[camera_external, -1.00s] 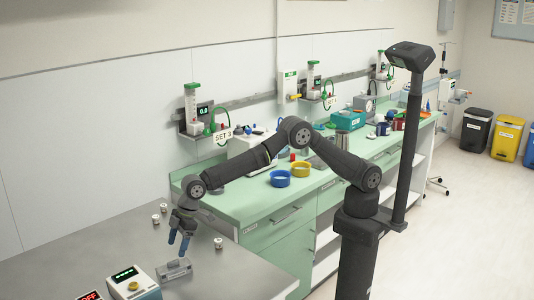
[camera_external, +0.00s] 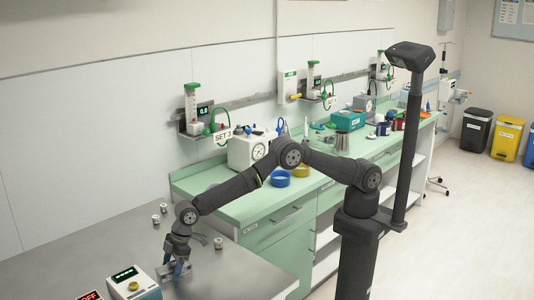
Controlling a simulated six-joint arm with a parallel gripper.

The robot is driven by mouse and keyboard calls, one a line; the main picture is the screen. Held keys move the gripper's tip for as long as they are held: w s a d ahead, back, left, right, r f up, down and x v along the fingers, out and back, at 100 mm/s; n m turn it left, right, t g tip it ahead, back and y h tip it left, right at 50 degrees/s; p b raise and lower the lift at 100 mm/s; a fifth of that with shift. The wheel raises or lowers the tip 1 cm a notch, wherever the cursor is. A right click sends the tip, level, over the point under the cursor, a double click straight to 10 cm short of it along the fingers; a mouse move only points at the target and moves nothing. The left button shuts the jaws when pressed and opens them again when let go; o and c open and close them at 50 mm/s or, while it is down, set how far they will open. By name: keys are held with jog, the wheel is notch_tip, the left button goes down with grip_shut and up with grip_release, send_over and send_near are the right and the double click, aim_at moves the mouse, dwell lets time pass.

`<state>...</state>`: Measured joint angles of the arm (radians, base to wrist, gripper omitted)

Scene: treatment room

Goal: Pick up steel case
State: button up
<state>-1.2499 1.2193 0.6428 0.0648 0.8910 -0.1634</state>
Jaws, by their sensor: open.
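The steel case (camera_external: 166,275) is a small, low grey box lying on the grey metal table (camera_external: 225,284) at the lower left. My gripper (camera_external: 177,274) points down with its blue-grey fingers right at the case, and partly hides it. The fingers are open. I cannot tell whether they straddle the case or touch it.
A white device with a green display (camera_external: 133,284) stands just left of the case, and a red OFF display (camera_external: 91,296) is beyond it.

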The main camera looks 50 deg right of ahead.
jog(key=shift+c, duration=0.5)
jog(key=c, duration=1)
jog(key=shift+c, duration=0.2)
